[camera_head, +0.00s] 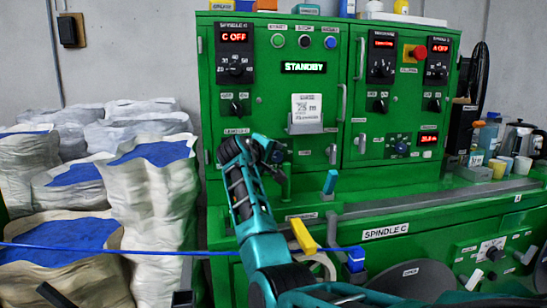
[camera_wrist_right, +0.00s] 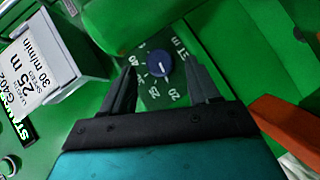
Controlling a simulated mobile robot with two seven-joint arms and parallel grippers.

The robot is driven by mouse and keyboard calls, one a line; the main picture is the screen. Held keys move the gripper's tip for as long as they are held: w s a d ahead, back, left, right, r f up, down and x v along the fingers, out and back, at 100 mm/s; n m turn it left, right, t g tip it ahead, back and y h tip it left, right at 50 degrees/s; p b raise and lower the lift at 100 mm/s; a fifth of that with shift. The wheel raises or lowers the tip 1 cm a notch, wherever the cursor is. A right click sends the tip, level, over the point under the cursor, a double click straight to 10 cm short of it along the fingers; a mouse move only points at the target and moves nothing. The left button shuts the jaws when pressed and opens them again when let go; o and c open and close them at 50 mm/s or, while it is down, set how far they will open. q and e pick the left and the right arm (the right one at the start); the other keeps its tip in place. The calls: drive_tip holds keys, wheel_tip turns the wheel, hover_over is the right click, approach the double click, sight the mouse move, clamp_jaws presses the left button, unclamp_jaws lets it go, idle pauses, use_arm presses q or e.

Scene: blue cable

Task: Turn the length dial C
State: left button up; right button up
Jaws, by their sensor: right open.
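The length dial C is a round dark blue knob (camera_wrist_right: 159,66) on a green plate with white scale numbers, seen in the right wrist view. My right gripper (camera_wrist_right: 163,70) is open, with one dark finger on each side of the knob. I cannot tell whether the fingers touch it. In the head view my right gripper (camera_head: 272,153) is at the left panel of the green machine, and it largely hides the dial. Two dark pieces at the bottom left edge of the head view may be my left gripper, but its state is unclear.
A card (camera_head: 306,108) reading 25 m stands in a holder beside the dial. The display (camera_head: 303,67) reads STANDBY. A blue cable (camera_head: 110,249) runs across the front. A yellow handle (camera_head: 303,236) and a teal handle (camera_head: 330,182) stick out below. White sacks (camera_head: 165,200) stand left.

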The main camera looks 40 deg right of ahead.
drive_tip(key=shift+x, duration=0.95)
drive_tip(key=shift+a, duration=0.1)
drive_tip(key=shift+c, duration=0.3)
drive_tip(key=c, duration=1)
drive_tip(key=shift+o, duration=0.2)
drive_tip(key=shift+r+m+y+p, duration=0.3)
drive_tip(key=shift+p, duration=0.75)
drive_tip(key=y+p, duration=0.1)
drive_tip(key=p, duration=0.1)
drive_tip(key=m+y+p, duration=0.1)
drive_tip(key=p, duration=0.1)
drive_tip(key=shift+s+d+r+m+t, duration=0.1)
drive_tip(key=shift+d+r+m+t, duration=0.1)
drive_tip(key=shift+r+m+t, duration=0.1)
drive_tip(key=shift+f+m+y+p, duration=0.15)
drive_tip(key=shift+m+y+p, duration=0.15)
drive_tip(key=shift+y+p, duration=0.2)
drive_tip(key=shift+d+m+t+y, duration=0.15)
drive_tip(key=shift+m+t+y, duration=0.25)
drive_tip(key=shift+m+y, duration=0.3)
drive_tip(key=o, duration=1)
